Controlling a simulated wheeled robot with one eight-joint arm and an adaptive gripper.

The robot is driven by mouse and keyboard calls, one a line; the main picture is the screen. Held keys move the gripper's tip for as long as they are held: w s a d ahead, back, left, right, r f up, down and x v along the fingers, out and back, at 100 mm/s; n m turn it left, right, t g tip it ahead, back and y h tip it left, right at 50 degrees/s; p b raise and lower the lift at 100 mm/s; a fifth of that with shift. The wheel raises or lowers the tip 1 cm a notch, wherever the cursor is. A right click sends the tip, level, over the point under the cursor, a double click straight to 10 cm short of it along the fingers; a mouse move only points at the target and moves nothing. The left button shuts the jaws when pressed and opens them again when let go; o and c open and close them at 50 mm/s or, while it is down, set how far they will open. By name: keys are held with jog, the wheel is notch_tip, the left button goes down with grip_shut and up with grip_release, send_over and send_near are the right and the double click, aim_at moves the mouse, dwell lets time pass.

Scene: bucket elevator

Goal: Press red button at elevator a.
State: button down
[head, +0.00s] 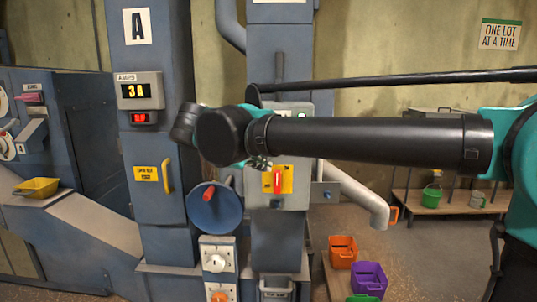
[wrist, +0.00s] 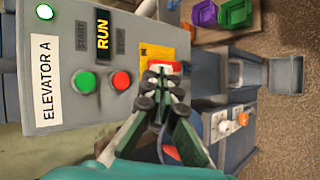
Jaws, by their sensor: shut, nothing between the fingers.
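In the wrist view, the grey Elevator A control box (wrist: 55,115) appears turned on its side. It carries a green button (wrist: 85,82) and a red button (wrist: 121,80) next to each other, with a lit "RUN" sign beside them. The red button is uncovered in this view. My gripper (wrist: 158,76) is shut and empty, its tips to the right of the red button, apart from it in the picture. The tips overlap a red handle on a yellow plate; I cannot tell if they touch it. In the head view, my arm hides much of the control box (head: 298,197).
In the head view, a red lever (head: 277,180) on a yellow plate sits below my arm. A blue handwheel (head: 213,210) is left of it. A pale spout (head: 362,196) slopes down right. Orange (head: 342,250) and purple (head: 369,279) bins stand below.

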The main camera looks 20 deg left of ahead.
jog(key=w+a, duration=0.2)
jog(key=w, duration=0.6)
jog(key=shift+w, duration=0.2)
dwell(1.3)
jog(key=shift+w, duration=0.25)
jog(key=shift+w+a, duration=0.15)
jog(key=shift+w, duration=0.3)
dwell(0.8)
jog(key=shift+s, duration=0.15)
dwell(0.3)
jog(key=shift+s+d, duration=0.2)
jog(key=shift+s, duration=0.55)
jog(key=s, duration=0.2)
jog(key=s+d, duration=0.1)
jog(key=s, duration=0.1)
jog(key=shift+s+d, duration=0.1)
jog(key=shift+s, duration=0.3)
